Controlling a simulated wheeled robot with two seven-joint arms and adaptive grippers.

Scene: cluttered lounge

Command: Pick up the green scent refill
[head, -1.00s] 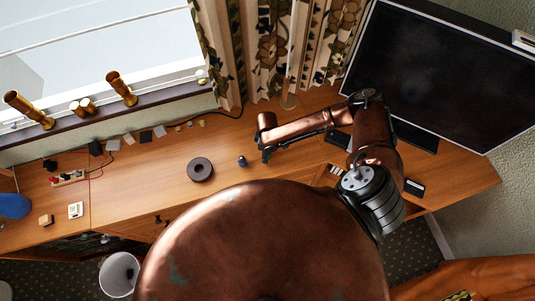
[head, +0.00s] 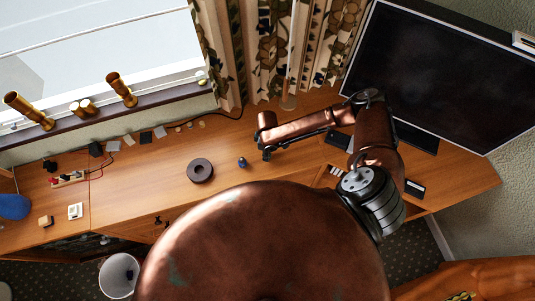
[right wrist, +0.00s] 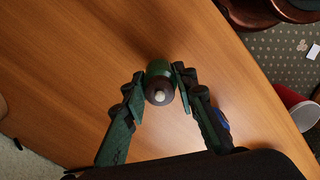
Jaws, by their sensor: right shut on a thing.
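The green scent refill (right wrist: 160,72) is a small green bottle with a dark collar and a pale tip that faces my right wrist camera. My right gripper (right wrist: 161,82) is shut on it, with one finger on each side. The wooden desk top lies behind it; I cannot tell whether the refill is touching the desk. In the head view my right gripper (head: 266,154) points down over the desk and the refill is hidden by it. My left gripper is not in view.
A small blue object (head: 242,162) stands just left of my right gripper, with a dark ring (head: 200,171) beyond it. Several small items lie along the desk's back left. A monitor (head: 440,75) stands at the right. A white bin (head: 119,275) is on the floor.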

